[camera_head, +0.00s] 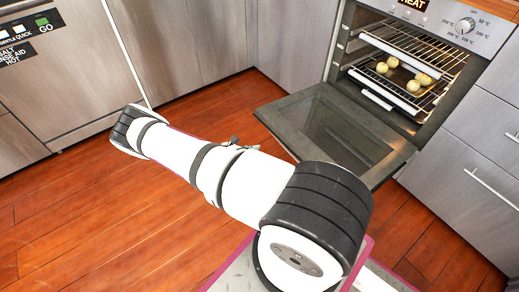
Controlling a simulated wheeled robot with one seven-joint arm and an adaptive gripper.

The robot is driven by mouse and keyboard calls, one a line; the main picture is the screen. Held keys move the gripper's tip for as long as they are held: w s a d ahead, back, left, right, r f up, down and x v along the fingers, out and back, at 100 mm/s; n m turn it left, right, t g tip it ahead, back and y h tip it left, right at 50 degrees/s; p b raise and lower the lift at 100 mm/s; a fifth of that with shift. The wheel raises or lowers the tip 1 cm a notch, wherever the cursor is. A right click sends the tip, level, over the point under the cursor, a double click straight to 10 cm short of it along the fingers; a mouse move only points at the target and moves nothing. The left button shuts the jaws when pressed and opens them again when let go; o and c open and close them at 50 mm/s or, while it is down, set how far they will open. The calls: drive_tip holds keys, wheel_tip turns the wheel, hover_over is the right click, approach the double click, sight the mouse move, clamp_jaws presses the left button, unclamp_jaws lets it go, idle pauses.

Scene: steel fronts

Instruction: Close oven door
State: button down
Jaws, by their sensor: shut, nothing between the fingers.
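The oven (465,28) is at the upper right, with a steel control panel and a knob. Its door (310,122) is open, swung down in front of the cavity, with its dark window facing up. My white and black arm reaches from the bottom right to the left, in front of and to the left of the door. My gripper cannot be made out. A small dark part shows behind the middle of my arm, too little to identify.
A wire rack (415,52) and several round yellowish pieces of food (392,62) are inside the oven. A dishwasher (70,62) stands at the left, and drawers (470,160) at the right. The wooden floor (80,215) is clear at the left.

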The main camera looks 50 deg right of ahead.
drive_tip(key=a+f+b+x, duration=0.1)
drive_tip(key=b+x, duration=0.2)
drive_tip(key=x, duration=0.6)
drive_tip(key=shift+s+d+r+b, duration=0.1)
drive_tip(key=shift+d+r+b, duration=0.3)
drive_tip(key=shift+r, duration=0.5)
drive_tip(key=shift+s+d+r+b, duration=0.1)
drive_tip(key=shift+d+r+b, duration=0.1)
drive_tip(key=shift+d+r, duration=0.55)
drive_tip(key=shift+a+r, duration=0.15)
drive_tip(key=shift+r, duration=0.1)
